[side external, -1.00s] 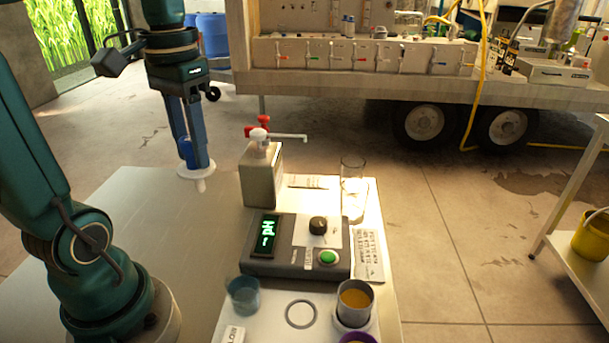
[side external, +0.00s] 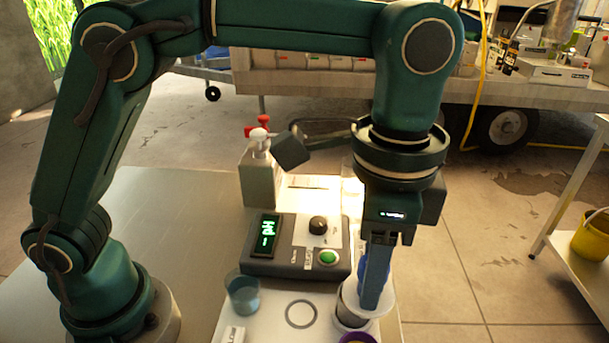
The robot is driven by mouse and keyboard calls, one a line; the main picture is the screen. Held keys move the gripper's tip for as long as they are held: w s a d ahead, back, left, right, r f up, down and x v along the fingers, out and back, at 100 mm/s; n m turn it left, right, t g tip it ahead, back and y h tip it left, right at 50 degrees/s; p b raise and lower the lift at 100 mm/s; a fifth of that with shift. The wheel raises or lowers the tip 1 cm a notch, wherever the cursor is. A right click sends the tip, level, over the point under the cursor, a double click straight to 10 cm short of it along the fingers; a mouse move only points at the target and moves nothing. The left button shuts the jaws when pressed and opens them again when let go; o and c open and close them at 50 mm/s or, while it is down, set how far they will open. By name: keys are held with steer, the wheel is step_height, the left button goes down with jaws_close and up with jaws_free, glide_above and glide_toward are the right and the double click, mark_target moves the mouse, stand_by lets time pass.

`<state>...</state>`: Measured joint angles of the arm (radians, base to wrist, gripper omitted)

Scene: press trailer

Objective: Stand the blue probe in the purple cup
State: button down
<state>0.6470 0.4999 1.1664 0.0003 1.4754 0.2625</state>
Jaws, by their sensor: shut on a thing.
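My gripper (side external: 372,300) is shut on the blue probe (side external: 388,268) and points down at the front right of the white board. My fingers hide most of the probe. Its pale disc (side external: 384,300) shows around my fingertips, at the grey cup (side external: 346,312). The disc and fingers cover that cup's mouth, so I cannot tell whether the probe's tip is inside it. The purple cup (side external: 357,339) is just in front of the grey cup, mostly cut off by the bottom edge of the picture.
A clear cup of bluish liquid (side external: 243,292) and a flat ring (side external: 301,314) lie left of my gripper. Behind are the meter box (side external: 285,262) with a green display, a dispenser bottle (side external: 261,182) and a glass (side external: 350,181), partly hidden by my arm.

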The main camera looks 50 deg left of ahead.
mark_target(368, 314)
steer(key=shift+s+d+f+m, duration=0.5)
steer(key=shift+s+d+f, duration=0.1)
steer(key=shift+s+d, duration=0.35)
steer(key=shift+a+f, duration=0.1)
steer(key=shift+f, duration=2.6)
steer(key=shift+f, duration=0.6)
steer(key=c, duration=0.8)
jaws_free()
steer(key=shift+r, duration=5.5)
